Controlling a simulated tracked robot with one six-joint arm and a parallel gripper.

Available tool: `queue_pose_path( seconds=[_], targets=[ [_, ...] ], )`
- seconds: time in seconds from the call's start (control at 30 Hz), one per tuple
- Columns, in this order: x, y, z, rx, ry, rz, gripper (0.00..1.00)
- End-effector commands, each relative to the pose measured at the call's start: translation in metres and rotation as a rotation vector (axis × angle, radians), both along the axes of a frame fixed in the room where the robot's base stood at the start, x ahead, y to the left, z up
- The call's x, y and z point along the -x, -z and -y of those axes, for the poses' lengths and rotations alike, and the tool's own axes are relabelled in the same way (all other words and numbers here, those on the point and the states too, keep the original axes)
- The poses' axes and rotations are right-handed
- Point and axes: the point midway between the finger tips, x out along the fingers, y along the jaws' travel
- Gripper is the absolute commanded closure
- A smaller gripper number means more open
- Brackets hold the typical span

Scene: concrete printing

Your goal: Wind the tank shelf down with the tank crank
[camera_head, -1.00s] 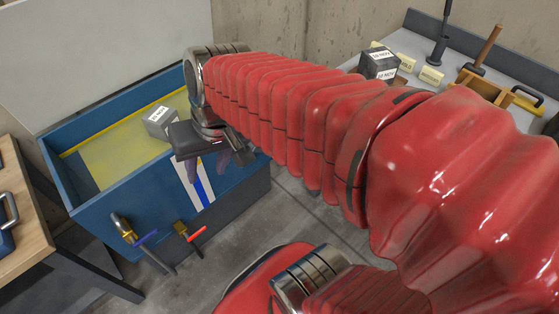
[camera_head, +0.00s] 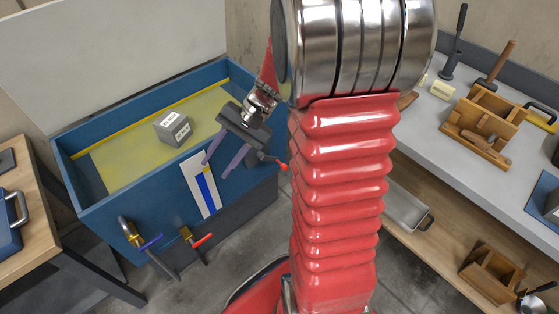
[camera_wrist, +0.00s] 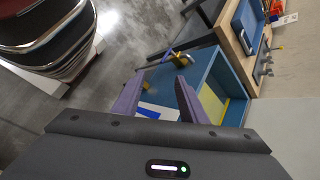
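The blue tank (camera_head: 110,218) stands at left with a yellowish surface (camera_head: 120,160) inside, perhaps the shelf under water. A grey labelled cube (camera_head: 173,128) sits in it. The tank crank (camera_head: 283,167), seen as a red knob on a dark arm, is at the tank's right front, just right of my gripper (camera_head: 216,168). My gripper points down at the tank front, its two purple fingers spread and empty. In the wrist view the fingers (camera_wrist: 158,84) are apart, with the white-and-blue gauge strip (camera_wrist: 158,110) between and beyond them. The crank is not clear there.
Two brass taps, one with a blue handle (camera_head: 150,243) and one red (camera_head: 203,240), jut from the tank front. A wooden table (camera_head: 25,225) stands at left. A grey bench (camera_head: 425,125) with wooden moulds and tools is at right. Concrete floor lies between.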

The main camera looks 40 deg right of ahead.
Motion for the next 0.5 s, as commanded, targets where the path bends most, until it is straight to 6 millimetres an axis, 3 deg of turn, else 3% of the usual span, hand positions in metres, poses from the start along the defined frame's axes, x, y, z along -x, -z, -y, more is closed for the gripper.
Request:
queue_pose_path(
  seconds=[0.5],
  targets=[
    [-0.046, 0.071, 0.073, -0.358, 0.35, -0.09, 0.61]
  ],
)
